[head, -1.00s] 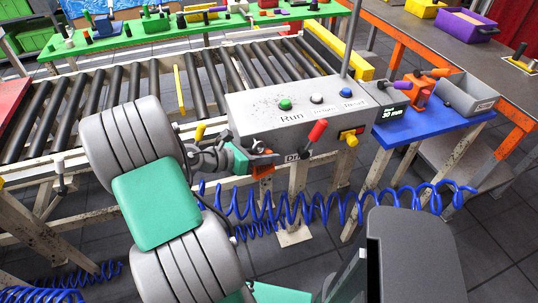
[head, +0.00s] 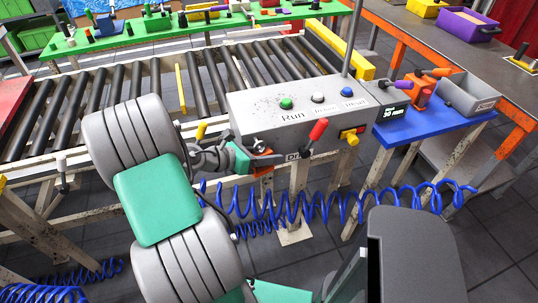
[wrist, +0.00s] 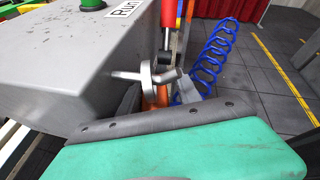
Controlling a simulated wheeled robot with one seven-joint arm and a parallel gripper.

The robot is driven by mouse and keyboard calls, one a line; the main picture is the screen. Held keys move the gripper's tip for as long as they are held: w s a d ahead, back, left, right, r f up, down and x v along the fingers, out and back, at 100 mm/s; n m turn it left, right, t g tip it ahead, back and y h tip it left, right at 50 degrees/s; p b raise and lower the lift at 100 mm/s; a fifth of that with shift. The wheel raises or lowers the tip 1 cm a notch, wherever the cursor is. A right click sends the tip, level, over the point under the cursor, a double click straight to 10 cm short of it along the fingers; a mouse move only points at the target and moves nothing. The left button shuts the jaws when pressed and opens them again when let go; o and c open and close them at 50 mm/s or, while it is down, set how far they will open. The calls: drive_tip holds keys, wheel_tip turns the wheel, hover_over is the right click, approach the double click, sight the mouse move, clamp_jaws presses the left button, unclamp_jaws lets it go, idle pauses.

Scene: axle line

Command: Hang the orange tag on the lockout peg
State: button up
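My gripper (head: 265,161) is at the front face of the grey control box, below its left half. A small patch of orange, the tag (head: 262,173), shows just under the fingertips; the rest of it is hidden. In the wrist view, a metal peg with a round disc (wrist: 146,78) sticks out beside the box. The orange tag (wrist: 154,96) shows partly behind and below that disc. I cannot tell whether it is around the peg, or whether my fingers are shut on it. My green and dark hand covers the lower wrist view.
The control box (head: 250,122) carries several buttons. A red-handled lever (head: 318,130) stands close to the right of my gripper, with a yellow-and-red switch (head: 350,136) beyond. A coiled blue hose (head: 320,207) hangs below. A roller conveyor (head: 110,95) lies behind; a blue shelf (head: 425,125) is to the right.

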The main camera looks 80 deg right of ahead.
drive_tip(key=shift+w+d, duration=0.1)
drive_tip(key=shift+w, duration=0.05)
drive_tip(key=shift+w+r, duration=0.1)
drive_tip(key=shift+w, duration=0.05)
drive_tip(key=w+a+m+t+y, duration=0.1)
drive_tip(key=w+a+m+t, duration=0.3)
drive_tip(key=w+a, duration=0.65)
drive_tip(key=w+a+m+t+y, duration=0.15)
drive_tip(key=w+a+t, duration=0.45)
drive_tip(key=w, duration=0.7)
drive_tip(key=w+a+r+m+t+y, duration=0.2)
drive_tip(key=a+y, duration=0.1)
drive_tip(key=a, duration=1.1)
drive_tip(key=w+a+r+m+t+y, duration=0.1)
drive_tip(key=a+r+m+y, duration=0.2)
drive_tip(key=a, duration=1.1)
drive_tip(key=shift+w+r+t, duration=0.3)
drive_tip(key=shift+w+t, duration=0.05)
drive_tip(key=shift+t, duration=0.05)
drive_tip(key=shift+d, duration=0.15)
